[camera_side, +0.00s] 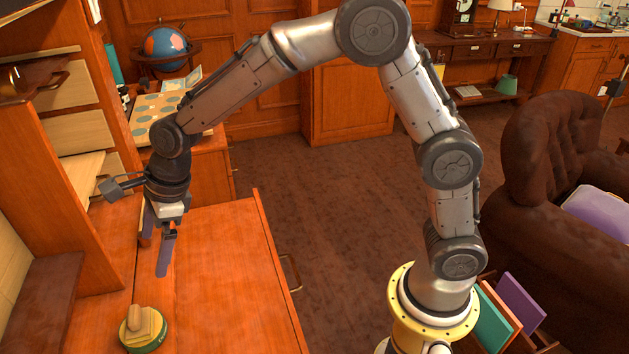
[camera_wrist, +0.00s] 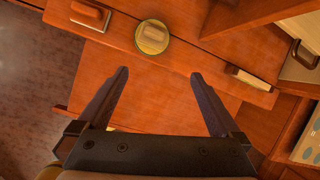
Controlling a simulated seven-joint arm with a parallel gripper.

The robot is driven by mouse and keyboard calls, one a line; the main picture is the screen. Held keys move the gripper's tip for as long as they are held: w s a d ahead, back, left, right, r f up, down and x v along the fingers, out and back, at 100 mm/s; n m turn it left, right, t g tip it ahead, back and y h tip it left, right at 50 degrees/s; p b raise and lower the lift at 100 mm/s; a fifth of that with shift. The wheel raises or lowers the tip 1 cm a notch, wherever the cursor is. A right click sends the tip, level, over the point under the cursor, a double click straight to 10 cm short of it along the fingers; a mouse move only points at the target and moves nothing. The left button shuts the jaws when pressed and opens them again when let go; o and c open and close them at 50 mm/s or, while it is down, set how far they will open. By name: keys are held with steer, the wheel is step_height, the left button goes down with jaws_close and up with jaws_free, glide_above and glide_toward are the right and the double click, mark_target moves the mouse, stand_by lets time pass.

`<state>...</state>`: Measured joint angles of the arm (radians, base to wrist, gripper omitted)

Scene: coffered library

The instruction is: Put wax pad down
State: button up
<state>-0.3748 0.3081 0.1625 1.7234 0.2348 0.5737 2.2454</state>
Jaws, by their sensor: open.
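What looks like the wax pad, a pale yellow block with a tan grip, sits on a round green-edged tin (camera_side: 153,347) on the desk near the bottom left of the side view. The pad (camera_side: 150,322) also shows at the top middle of the wrist view (camera_wrist: 152,36), apart from my fingers. My gripper (camera_side: 157,245) points down over the desk, farther back than the pad. In the wrist view my gripper (camera_wrist: 158,75) has its two fingers wide apart with nothing between them.
The wooden desk top (camera_side: 230,290) is clear to the right of the pad. Shelving (camera_side: 60,210) rises close on the left of my gripper. In the wrist view, a brown handled block (camera_wrist: 90,14) and a pale-edged block (camera_wrist: 248,77) lie on either side of the pad.

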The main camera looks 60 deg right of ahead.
steer(key=s+d+r+n+t+h, duration=0.1)
steer(key=s+d+r+n, duration=0.95)
steer(key=s+d, duration=0.25)
steer(key=s+d+n+h, duration=0.1)
steer(key=s+d+n, duration=0.3)
steer(key=s+n, duration=0.2)
steer(key=s+d+f+n+t+h, duration=0.1)
steer(key=s+d+n, duration=0.3)
steer(key=s+n, duration=0.3)
steer(key=s, duration=0.3)
steer(key=shift+s, duration=0.1)
steer(key=shift+c, duration=0.3)
